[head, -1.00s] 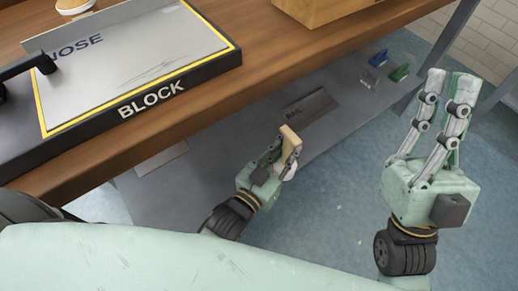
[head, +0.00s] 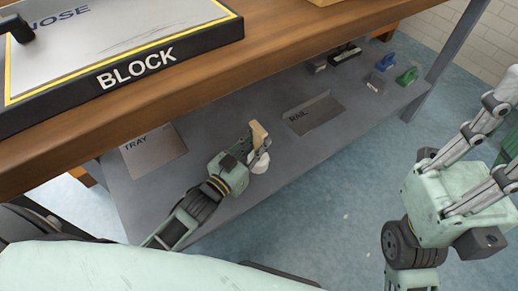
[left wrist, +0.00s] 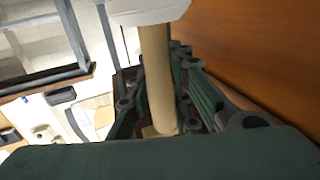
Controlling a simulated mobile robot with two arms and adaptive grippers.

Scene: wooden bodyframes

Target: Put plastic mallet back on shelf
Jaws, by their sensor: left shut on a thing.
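The plastic mallet has a tan handle (head: 258,133) and a white head (head: 260,163). My left gripper (head: 251,151) is shut on its handle, beyond the front edge of the workbench top, with the grey lower shelf (head: 215,165) behind it in the head view. Whether the mallet touches the shelf I cannot tell. In the left wrist view the handle (left wrist: 155,75) runs down between the green fingers, and the white head (left wrist: 150,10) is cut off at the top. My right gripper (head: 508,125) is empty at the right edge, its fingers apart and partly out of frame.
The lower shelf carries a TRAY label plate (head: 153,152) and a RAIL label plate (head: 314,114). Blue (head: 385,62) and green (head: 407,76) items stand at its far right end. The wooden bench top (head: 230,62) overhangs it, with a BLOCK tray (head: 150,68) on top.

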